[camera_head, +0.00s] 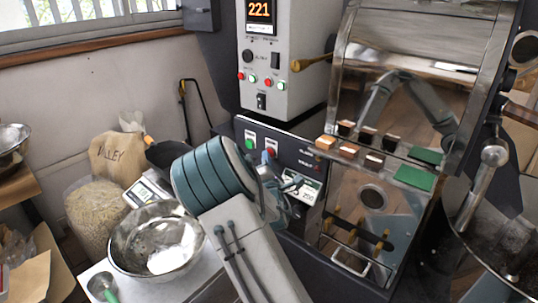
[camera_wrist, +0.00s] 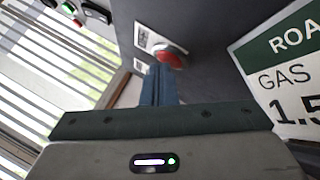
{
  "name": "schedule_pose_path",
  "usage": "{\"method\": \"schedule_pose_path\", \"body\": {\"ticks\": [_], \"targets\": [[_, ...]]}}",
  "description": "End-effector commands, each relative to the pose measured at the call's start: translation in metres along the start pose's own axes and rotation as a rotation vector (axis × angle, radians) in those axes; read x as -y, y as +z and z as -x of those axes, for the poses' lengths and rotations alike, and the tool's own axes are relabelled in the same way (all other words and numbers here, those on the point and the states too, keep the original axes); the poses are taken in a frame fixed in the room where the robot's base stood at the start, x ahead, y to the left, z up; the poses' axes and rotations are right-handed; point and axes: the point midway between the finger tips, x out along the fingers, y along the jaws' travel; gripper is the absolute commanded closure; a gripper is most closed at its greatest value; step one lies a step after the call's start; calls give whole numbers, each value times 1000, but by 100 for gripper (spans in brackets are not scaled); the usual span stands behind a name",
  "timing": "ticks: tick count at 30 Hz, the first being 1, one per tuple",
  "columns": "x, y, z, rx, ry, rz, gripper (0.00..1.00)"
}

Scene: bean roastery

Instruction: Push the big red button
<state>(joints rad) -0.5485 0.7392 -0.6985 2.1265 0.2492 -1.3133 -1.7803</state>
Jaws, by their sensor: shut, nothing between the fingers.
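The big red button (camera_wrist: 172,59) is a round red dome with a metal collar on a dark panel in the wrist view. In the head view a red button (camera_head: 271,152) shows on the dark lower panel, right of a green button (camera_head: 249,141), just above my arm. My gripper (camera_wrist: 159,70) is shut and empty, its blue fingers together. The fingertips appear close to the button's lower left edge in the wrist view; I cannot tell whether they touch it. In the head view my arm hides the fingertips.
The roaster's glossy front (camera_head: 400,90) stands to the right, with wooden blocks and green pieces on its ledge. A metal bowl (camera_head: 125,245) and a bean bag (camera_head: 92,208) are at left. A "GAS" sign (camera_wrist: 287,75) is right of the fingers in the wrist view.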

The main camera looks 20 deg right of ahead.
Motion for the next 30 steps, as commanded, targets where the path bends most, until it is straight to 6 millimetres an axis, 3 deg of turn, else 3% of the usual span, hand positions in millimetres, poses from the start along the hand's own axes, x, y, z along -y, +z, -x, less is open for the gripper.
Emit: {"method": "schedule_pose_path", "body": {"ticks": [30], "targets": [[-12,-11,16,0,1,-1,100]]}}
